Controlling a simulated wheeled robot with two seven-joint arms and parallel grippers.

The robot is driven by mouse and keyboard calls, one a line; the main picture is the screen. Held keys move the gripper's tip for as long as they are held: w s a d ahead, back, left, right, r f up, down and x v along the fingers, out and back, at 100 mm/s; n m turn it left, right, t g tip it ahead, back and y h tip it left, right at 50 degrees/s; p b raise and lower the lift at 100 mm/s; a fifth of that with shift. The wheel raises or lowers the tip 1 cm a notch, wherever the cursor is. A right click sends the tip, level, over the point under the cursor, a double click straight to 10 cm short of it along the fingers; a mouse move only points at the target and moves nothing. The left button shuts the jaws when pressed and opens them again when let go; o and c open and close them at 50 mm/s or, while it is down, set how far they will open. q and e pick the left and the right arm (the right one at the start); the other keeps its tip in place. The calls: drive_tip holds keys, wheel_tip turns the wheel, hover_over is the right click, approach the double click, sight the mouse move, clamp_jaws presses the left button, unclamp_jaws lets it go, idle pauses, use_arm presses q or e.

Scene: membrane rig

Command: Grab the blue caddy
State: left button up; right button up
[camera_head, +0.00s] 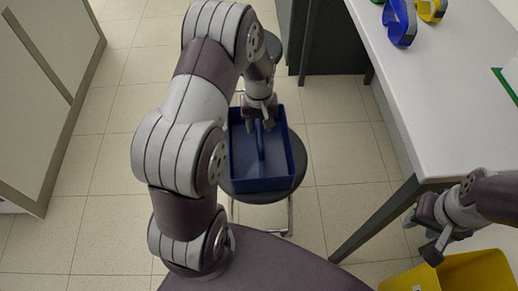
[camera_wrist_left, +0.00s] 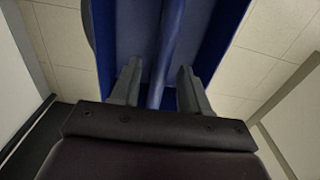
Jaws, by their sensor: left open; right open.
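The blue caddy (camera_head: 262,184) is an open box with a central bar-like handle (camera_head: 259,142). It rests on a round dark stool (camera_head: 312,190) in the middle of the head view. My left gripper (camera_head: 262,122) is over the far part of the caddy. In the left wrist view its two fingers (camera_wrist_left: 158,85) are open, one on each side of the blue handle (camera_wrist_left: 163,60). I cannot tell whether either finger touches it. My right gripper (camera_head: 432,238) is open and empty at the lower right, away from the caddy.
A white table (camera_head: 440,120) runs along the right, with blue (camera_head: 400,22) and yellow (camera_head: 431,10) objects at its far end. A yellow container (camera_head: 455,275) is at the lower right. A pale cabinet (camera_head: 35,120) stands at left. The tiled floor left of the stool is clear.

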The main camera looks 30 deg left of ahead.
use_arm(q)
wheel_tip(320, 180, down, 2)
drive_tip(key=shift+w+f, duration=0.1)
clamp_jaws()
idle(1.3)
